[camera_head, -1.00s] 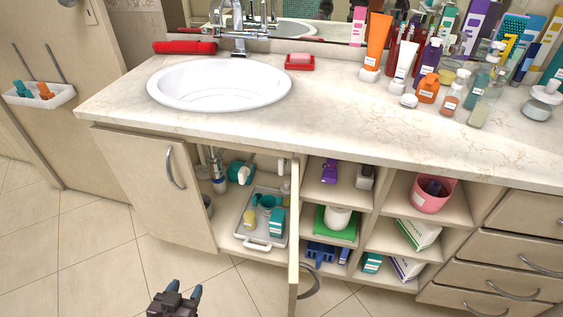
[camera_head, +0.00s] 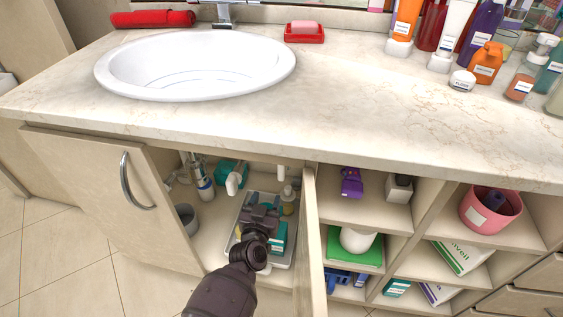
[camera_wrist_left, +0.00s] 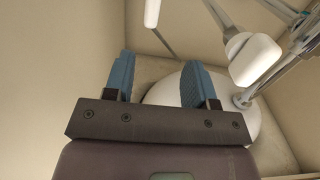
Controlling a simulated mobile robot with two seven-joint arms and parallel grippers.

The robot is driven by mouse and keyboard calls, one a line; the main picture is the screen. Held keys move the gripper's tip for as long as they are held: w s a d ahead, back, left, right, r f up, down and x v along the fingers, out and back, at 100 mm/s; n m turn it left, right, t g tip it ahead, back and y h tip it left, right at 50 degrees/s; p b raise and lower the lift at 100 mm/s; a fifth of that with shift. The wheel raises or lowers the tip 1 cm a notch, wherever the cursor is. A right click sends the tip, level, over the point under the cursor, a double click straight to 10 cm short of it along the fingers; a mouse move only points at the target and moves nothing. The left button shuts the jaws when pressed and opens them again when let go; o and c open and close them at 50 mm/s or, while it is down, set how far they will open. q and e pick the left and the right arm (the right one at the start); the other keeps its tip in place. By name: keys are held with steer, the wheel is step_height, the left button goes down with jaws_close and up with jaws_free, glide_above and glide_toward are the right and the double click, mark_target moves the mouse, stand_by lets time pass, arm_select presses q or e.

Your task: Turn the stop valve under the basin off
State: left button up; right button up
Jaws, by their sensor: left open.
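My left gripper (camera_head: 262,214) is inside the open cabinet under the basin, above the tray, with its arm coming from below. In the left wrist view its blue fingers (camera_wrist_left: 160,65) are apart with nothing between them. A white handle-like part (camera_head: 236,180) shows under the counter in the head view, with a smaller white part (camera_head: 281,173) to its right. In the wrist view a large white handle (camera_wrist_left: 256,60) on metal pipework is to the right of the fingers, apart from them. I cannot tell for sure which part is the stop valve. My right gripper is out of view.
The left cabinet door (camera_head: 110,190) and right door (camera_head: 308,245) stand open at either side of my arm. A tray (camera_head: 240,212) with bottles and boxes lies on the cabinet floor. A grey cup (camera_head: 187,218) and drain pipe (camera_head: 203,180) are to the left.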

mark_target(281, 170)
arm_select(q)
steer(key=b+x, duration=0.1)
steer(key=x, duration=0.3)
steer(key=b+x, duration=0.1)
steer(key=x, duration=0.3)
steer(key=d+b+x, duration=0.1)
steer(key=x, duration=0.3)
steer(key=shift+d+b, duration=0.1)
steer(key=shift+b, duration=0.3)
steer(key=shift+x, duration=0.8)
steer(key=shift+w+r+b, duration=0.15)
steer(key=shift+r+b, duration=0.15)
jaws_close()
